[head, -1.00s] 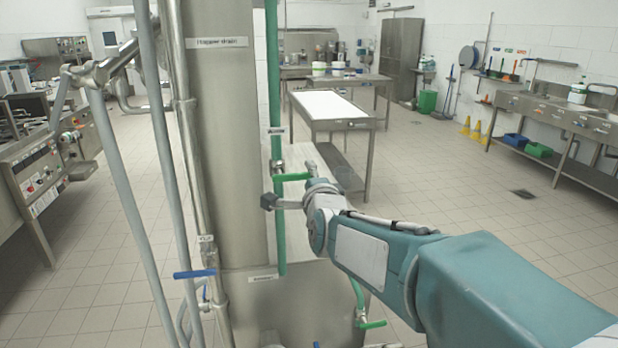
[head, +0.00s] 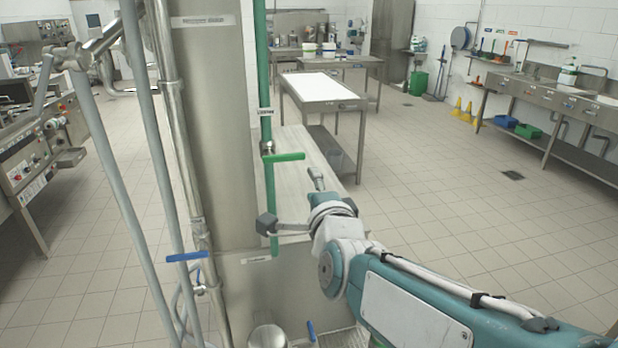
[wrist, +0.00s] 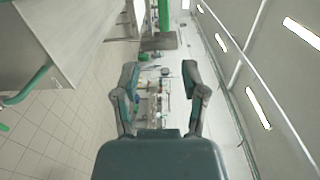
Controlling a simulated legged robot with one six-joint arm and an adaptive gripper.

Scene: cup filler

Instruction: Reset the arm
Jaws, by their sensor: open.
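My gripper (head: 291,203) is in the middle of the head view, at the end of my teal and white arm, which reaches in from the lower right. One finger shows at the left and one at the top, spread apart. In the wrist view my gripper (wrist: 160,90) is open, with nothing between the two fingers. In the head view it appears in front of the lower part of the machine, near the green pipe (head: 262,80) with its green lever (head: 284,157). I cannot tell the exact gap to the pipe.
A tall steel column (head: 215,120) stands left of my gripper, with a blue-handled valve (head: 186,257) low on its left. A steel table with a white top (head: 318,87) stands behind. Sinks (head: 560,95) line the right wall.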

